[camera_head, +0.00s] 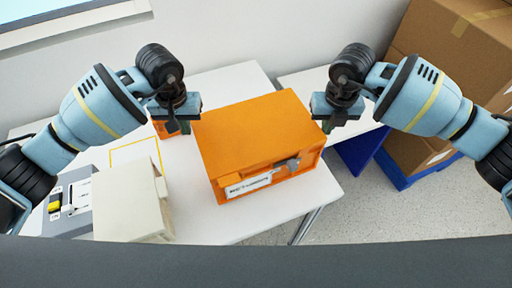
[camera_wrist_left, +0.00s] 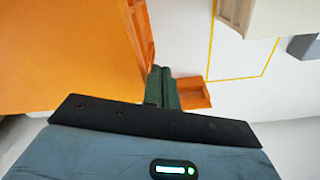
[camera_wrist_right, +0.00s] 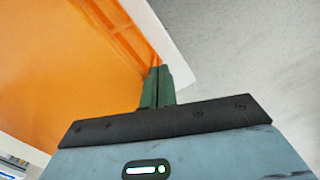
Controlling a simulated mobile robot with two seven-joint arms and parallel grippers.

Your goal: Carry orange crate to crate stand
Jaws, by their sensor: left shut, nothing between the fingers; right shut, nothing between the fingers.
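The orange crate (camera_head: 262,140) is a large closed-top box with a white label and a grey latch on its front face. It lies between my two grippers over the white table; I cannot tell whether it rests there. My left gripper (camera_head: 185,126) is shut with nothing in it, at the crate's left side. In the left wrist view its fingertips (camera_wrist_left: 161,70) are close to the crate's wall (camera_wrist_left: 70,55). My right gripper (camera_head: 328,126) is shut and empty at the right side; its fingertips (camera_wrist_right: 159,70) are close to the crate's edge (camera_wrist_right: 90,60). I cannot identify the crate stand.
A small orange piece (camera_wrist_left: 195,93) shows beside the left fingertips. A yellow outline (camera_head: 125,150) marks the white table (camera_head: 225,225). A beige box (camera_head: 128,205) and a grey switch panel (camera_head: 68,205) are at left. Cardboard boxes (camera_head: 450,50) on a blue pallet stand at right.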

